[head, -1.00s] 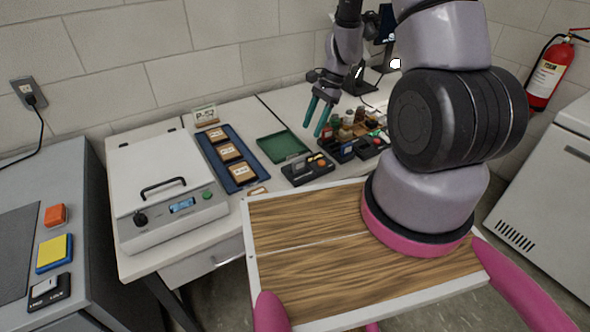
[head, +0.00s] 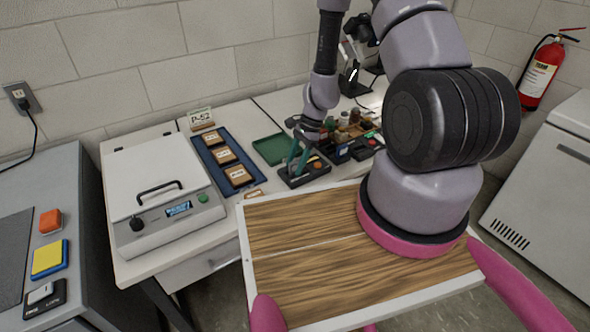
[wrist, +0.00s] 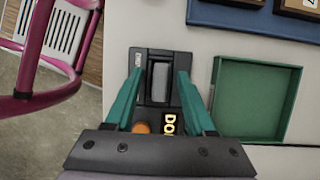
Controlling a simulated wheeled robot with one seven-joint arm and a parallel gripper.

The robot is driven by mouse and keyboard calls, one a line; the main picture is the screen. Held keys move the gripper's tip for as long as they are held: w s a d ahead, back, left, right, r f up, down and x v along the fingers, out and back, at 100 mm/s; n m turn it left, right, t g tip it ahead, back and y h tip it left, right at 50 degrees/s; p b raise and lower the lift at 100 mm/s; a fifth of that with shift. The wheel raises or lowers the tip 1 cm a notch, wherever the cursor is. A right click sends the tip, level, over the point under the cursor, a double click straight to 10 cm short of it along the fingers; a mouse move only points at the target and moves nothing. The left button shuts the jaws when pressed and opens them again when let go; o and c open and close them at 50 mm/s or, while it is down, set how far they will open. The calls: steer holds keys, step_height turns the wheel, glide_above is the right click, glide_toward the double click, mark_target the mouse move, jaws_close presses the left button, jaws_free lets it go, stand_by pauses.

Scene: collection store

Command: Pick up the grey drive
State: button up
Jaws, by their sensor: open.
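A small grey block, which looks like the grey drive (wrist: 160,84), sits in a black dock (wrist: 151,64) marked with letters that begin "DO", with an orange round part beside them. The dock also shows in the head view (head: 316,179), on the white bench in front of the green tray. My gripper (wrist: 159,74) is open, its two teal fingers on either side of the grey block in the wrist view. In the head view my gripper (head: 295,168) is low over the dock. I cannot tell whether the fingers touch anything.
A shallow green tray (head: 258,150) lies behind the dock. A blue tray (head: 222,170) with wooden blocks lies to its left, beside a white lidded machine (head: 150,170). Dark devices and small pots crowd the right. My wood-topped deck (head: 300,225) is close in front.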

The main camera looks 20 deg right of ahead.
steer(key=shift+a+f, duration=0.1)
steer(key=shift+f, duration=0.1)
jaws_close()
